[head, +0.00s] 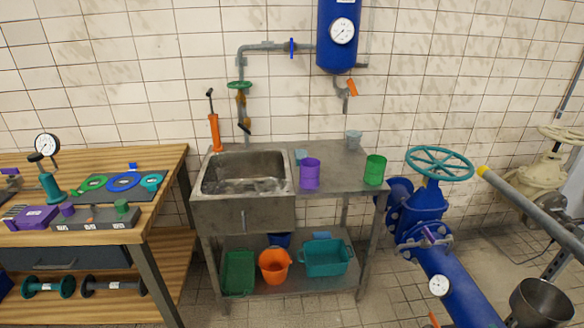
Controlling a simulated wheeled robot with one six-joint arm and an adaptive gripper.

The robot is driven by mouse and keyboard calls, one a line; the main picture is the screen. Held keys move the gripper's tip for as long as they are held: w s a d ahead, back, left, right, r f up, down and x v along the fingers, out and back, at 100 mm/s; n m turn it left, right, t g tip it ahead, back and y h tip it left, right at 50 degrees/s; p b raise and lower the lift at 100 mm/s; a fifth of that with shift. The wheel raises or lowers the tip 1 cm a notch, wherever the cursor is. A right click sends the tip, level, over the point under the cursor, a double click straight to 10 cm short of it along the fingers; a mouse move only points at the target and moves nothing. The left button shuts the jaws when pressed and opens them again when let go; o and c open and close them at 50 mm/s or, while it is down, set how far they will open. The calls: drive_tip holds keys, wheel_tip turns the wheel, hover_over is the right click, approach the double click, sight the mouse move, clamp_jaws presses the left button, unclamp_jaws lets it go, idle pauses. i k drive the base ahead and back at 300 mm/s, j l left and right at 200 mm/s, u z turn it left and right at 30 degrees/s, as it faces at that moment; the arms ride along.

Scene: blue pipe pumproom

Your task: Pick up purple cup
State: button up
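The purple cup (310,174) stands upright on the metal sink table (337,181), just right of the sink basin and near the front edge. A small pale blue cup (301,156) stands close behind it, to the left. A green cup (375,170) stands to its right near the table's right end, apart from it. A grey cup (353,139) stands at the back near the wall. My gripper is not in view.
A wooden workbench (160,165) with tools stands left. Blue pipework with a teal handwheel (440,162) stands right of the sink table. An orange bucket (274,265) and teal basket (326,257) are on the lower shelf. Open tabletop lies between the purple and green cups.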

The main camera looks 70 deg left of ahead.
sight(310, 174)
drive_tip(key=u, duration=1.65)
